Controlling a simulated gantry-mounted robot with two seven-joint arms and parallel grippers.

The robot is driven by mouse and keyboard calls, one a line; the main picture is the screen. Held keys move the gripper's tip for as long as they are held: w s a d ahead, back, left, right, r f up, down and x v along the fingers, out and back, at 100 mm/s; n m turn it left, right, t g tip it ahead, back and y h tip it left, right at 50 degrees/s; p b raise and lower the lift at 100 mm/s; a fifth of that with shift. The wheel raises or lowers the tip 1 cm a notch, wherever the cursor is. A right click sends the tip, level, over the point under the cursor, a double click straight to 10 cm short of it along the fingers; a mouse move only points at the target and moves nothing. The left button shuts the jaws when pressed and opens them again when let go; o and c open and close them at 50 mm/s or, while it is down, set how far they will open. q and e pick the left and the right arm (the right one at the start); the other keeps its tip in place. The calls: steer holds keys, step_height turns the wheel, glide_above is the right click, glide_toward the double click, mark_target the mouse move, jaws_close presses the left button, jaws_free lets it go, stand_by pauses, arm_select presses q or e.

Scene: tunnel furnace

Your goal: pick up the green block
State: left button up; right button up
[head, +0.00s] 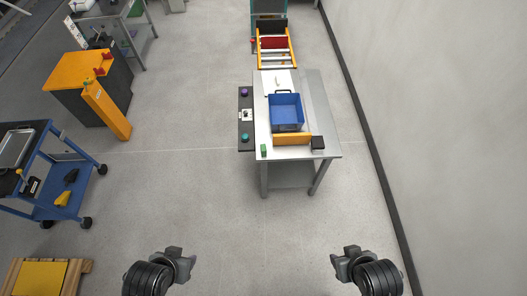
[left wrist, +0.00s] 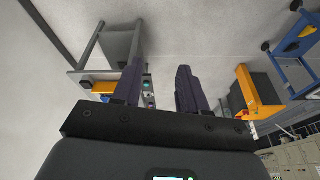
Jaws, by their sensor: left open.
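The green block (head: 264,150) is small and stands on the near left corner of the grey metal table (head: 326,118) in the head view. My left gripper (head: 182,264) is at the bottom left of the head view, well short of the table and apart from the block. In the left wrist view my left gripper (left wrist: 160,88) shows two dark fingers spread apart with nothing between them. I cannot pick out the green block there for certain. My right gripper (head: 345,262) is at the bottom right, also far from the table; its jaws are too small to read.
On the table are a blue bin (head: 286,108), an orange bar (head: 292,139) and a black box (head: 318,143). A dark button panel (head: 245,125) runs along its left side. A blue cart (head: 52,185) stands at left and a wall (head: 440,130) at right. Floor before the table is clear.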

stand_by(0.3)
arm_select(q)
steer(key=o, duration=0.8)
steer(key=shift+c, duration=0.2)
